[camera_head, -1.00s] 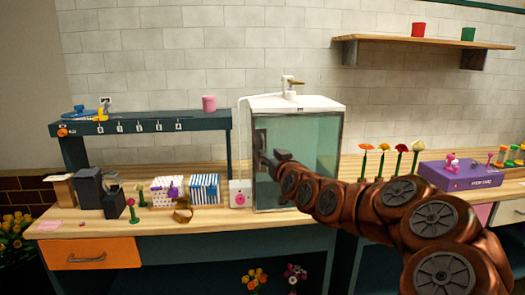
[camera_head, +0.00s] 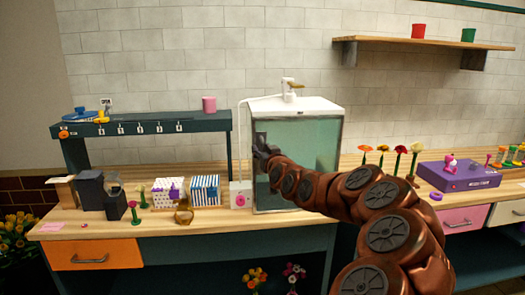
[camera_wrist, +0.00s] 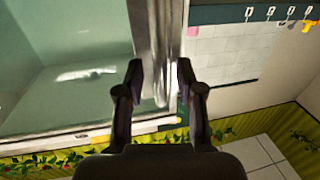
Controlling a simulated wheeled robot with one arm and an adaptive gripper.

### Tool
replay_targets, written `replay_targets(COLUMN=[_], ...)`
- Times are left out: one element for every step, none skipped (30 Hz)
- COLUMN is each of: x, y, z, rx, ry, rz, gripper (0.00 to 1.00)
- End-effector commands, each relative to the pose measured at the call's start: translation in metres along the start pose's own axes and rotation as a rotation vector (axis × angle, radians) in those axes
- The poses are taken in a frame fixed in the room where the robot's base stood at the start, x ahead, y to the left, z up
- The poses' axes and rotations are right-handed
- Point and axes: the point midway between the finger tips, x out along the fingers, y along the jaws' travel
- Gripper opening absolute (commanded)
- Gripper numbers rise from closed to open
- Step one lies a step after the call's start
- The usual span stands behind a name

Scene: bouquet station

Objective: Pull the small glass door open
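The glass case (camera_head: 318,150) stands on the bench with a white top, and its clear glass door faces me. The door looks shut in the head view. My gripper (camera_head: 263,150) is at the door's left edge, and the arm hides the lower part of the front. In the wrist view my gripper (camera_wrist: 160,72) is open, with one finger on each side of a pale upright bar (camera_wrist: 160,88) at the edge of the glass (camera_wrist: 70,70). Small gaps seem to show beside the bar; whether a finger touches it I cannot tell.
A white pump box (camera_head: 241,194) stands close left of the case. Patterned boxes (camera_head: 205,190) and dark vases (camera_head: 90,190) are farther left. Flowers (camera_head: 400,158) and a purple box (camera_head: 459,175) are on the right. Bare bench top lies in front of the pump box.

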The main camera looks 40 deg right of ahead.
Motion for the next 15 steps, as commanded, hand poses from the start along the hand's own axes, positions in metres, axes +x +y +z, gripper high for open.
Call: replay_targets(x=[0.0000, -0.0001, -0.0001, -0.0001, -0.0001, -0.0002, -0.0002, -0.0002, -0.0002, -0.0002, -0.0002, -0.0002, -0.0002, -0.0002, -0.0002], y=[-0.0001, -0.0002, -0.0002, -0.0002, -0.0002, -0.0002, -0.0002, -0.0002, -0.0002, -0.0002, -0.0002, -0.0002, -0.0002, -0.0002, -0.0002], z=[0.0001, 0.0002, 0.0002, 0.0002, 0.0003, 0.0003, 0.0003, 0.0003, 0.0004, 0.0004, 0.0004, 0.0004, 0.0004, 0.0004, 0.0005], rx=[0.000, 0.000, 0.000, 0.000, 0.000, 0.000, 0.000, 0.000, 0.000, 0.000, 0.000, 0.000, 0.000, 0.000, 0.000], ry=[0.000, 0.000, 0.000, 0.000, 0.000, 0.000, 0.000, 0.000, -0.001, -0.001, -0.001, -0.001, -0.001, -0.001, -0.001], rz=[0.000, 0.000, 0.000, 0.000, 0.000, 0.000, 0.000, 0.000, 0.000, 0.000, 0.000, 0.000, 0.000, 0.000, 0.000], gripper=[0.37, 0.37, 0.37, 0.37, 0.35, 0.31, 0.28, 0.25, 0.21, 0.17, 0.14, 0.10, 0.07, 0.04, 0.00])
